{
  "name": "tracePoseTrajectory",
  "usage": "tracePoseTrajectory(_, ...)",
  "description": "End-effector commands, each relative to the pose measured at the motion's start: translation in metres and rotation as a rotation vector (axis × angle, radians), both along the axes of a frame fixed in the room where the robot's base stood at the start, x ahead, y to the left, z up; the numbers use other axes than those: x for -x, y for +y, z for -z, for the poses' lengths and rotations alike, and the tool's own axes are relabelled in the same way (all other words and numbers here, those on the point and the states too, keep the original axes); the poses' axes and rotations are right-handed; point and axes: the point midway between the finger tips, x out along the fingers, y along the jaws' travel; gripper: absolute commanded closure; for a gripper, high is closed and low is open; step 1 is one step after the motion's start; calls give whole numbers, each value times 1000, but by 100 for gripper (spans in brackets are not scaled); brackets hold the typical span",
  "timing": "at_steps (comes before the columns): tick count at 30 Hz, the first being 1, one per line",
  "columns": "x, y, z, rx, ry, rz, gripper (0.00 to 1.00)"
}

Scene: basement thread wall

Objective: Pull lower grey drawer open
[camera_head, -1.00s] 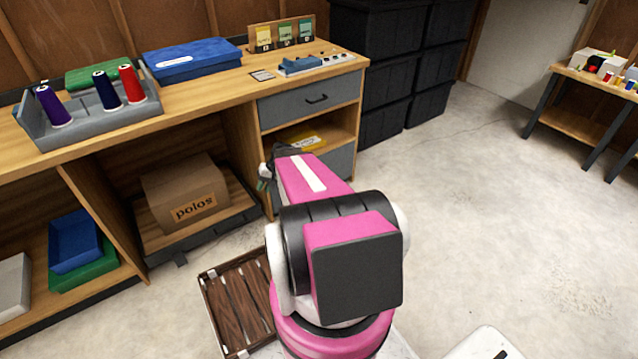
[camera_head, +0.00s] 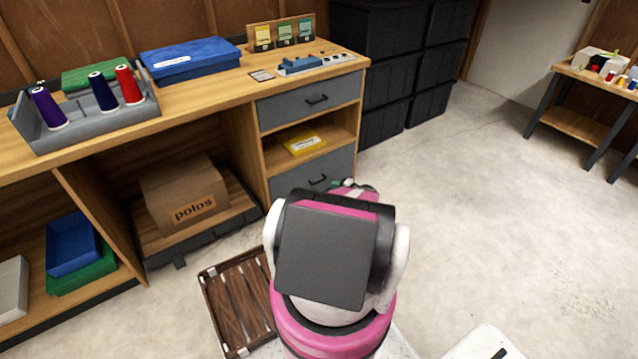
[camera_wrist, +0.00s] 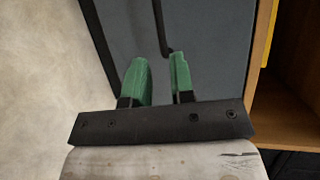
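The lower grey drawer (camera_head: 290,183) is in the bench's right-hand unit and looks shut, with its lower part hidden behind my arm. Its black bar handle (camera_head: 318,180) faces out, and in the wrist view the handle (camera_wrist: 160,25) runs up from just beyond my fingertips. The grey drawer front (camera_wrist: 215,50) fills the middle of that view. My gripper (camera_wrist: 159,62) has green fingers set apart with an empty gap between them. The handle's near end lines up with this gap. In the head view my gripper is mostly hidden behind my arm.
An upper grey drawer (camera_head: 305,102) is shut above an open shelf holding a yellow packet (camera_head: 303,142). A cardboard box (camera_head: 183,193) stands on a low shelf at left. A slatted wooden crate (camera_head: 238,300) lies on the floor.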

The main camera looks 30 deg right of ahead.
Motion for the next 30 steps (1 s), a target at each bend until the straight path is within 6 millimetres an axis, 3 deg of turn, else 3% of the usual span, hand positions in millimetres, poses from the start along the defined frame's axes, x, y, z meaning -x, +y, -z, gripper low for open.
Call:
tracePoseTrajectory(5, -13, 4, 5, -2, -4, 6, 77)
tracePoseTrajectory(18, -77, 38, 19, -2, -2, 3, 77)
tracePoseTrajectory(30, -93, 47, 21, -2, -2, 5, 77)
